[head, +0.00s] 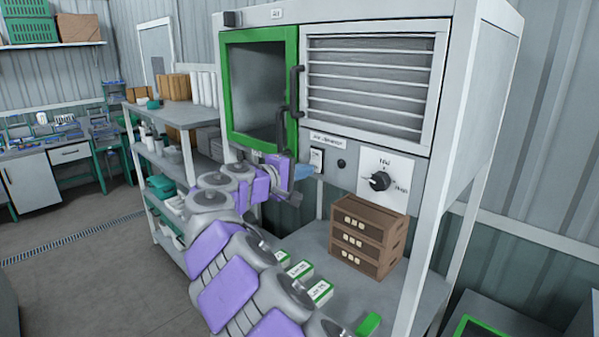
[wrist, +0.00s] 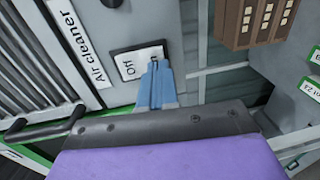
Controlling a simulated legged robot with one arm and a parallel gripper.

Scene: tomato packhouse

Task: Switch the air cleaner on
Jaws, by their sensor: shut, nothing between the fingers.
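The air cleaner's white rocker switch (head: 317,159) is on the grey panel below the louvred grille (head: 365,85). In the wrist view the switch (wrist: 127,63) shows the word "Off" at its left end, and the label "Air cleaner" (wrist: 80,42) is beside it. My gripper (head: 311,170) is shut and empty, with blue fingers. In the wrist view the fingertips (wrist: 156,66) overlap the switch's right end, opposite "Off", and partly hide its marking. I cannot tell whether they touch it or which way the rocker is tilted.
A black rotary dial (head: 380,181) and a small black knob (head: 341,163) are right of the switch. A green-framed glass door (head: 232,85) with dark handles is to the left. Brown crates (head: 366,238) and small green-white boxes (head: 319,292) stand on the shelf below.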

